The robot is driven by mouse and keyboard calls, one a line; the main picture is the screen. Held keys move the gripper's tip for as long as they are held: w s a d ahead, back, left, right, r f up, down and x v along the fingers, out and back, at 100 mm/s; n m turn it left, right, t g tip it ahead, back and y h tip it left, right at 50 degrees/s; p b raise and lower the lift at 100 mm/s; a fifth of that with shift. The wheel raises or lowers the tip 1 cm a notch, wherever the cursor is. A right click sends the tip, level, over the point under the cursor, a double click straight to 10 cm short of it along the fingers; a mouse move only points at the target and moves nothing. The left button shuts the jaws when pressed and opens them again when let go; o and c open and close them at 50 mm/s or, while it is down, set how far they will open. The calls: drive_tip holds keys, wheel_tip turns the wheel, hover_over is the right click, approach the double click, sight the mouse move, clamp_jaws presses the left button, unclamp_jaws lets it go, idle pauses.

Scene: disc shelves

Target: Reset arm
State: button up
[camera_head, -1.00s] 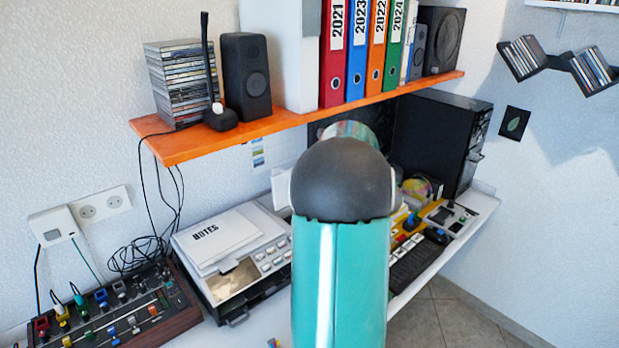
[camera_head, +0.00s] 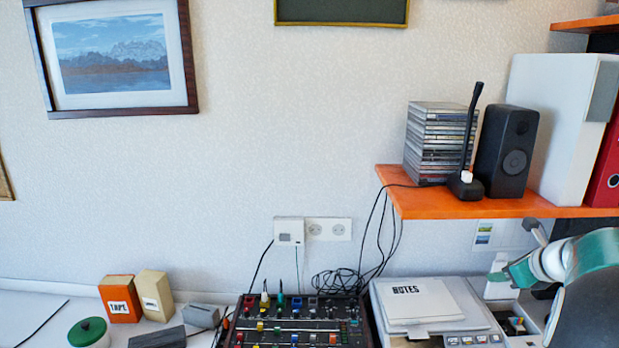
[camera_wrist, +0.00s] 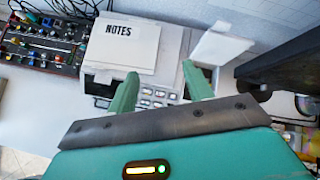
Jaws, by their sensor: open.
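My gripper (camera_wrist: 160,92) shows in the wrist view with its two green fingers spread apart and nothing between them. It is above the desk, in front of the white device with the NOTES pad (camera_wrist: 124,44) on top. In the head view my teal and dark arm is at the lower right edge, right of the NOTES pad (camera_head: 418,302). The gripper's fingertips are hard to make out in that view.
An orange shelf (camera_head: 560,210) holds a disc stack (camera_head: 438,142), a black speaker (camera_head: 505,150) and a white box. A mixer (camera_head: 290,325) with cables stands on the desk. Small boxes (camera_head: 120,298) and a green-lidded jar (camera_head: 88,332) are at the left.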

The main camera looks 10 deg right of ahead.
drive_tip(key=s+a+r+n+g+y, duration=0.1)
drive_tip(key=s+a+r+n, duration=0.1)
drive_tip(key=a+n, duration=0.9)
drive_tip(key=s+a+r+n+g+y, duration=0.15)
drive_tip(key=a+n, duration=0.45)
drive_tip(key=a, duration=1.1)
drive_tip(key=s+a+f+n+g+h, duration=0.1)
drive_tip(key=s+a+f+n+h, duration=0.1)
drive_tip(key=s+a+n, duration=1.1)
drive_tip(key=s+f+n, duration=0.1)
drive_tip(key=n, duration=0.2)
drive_tip(key=shift+a, duration=0.25)
drive_tip(key=shift+f, duration=0.1)
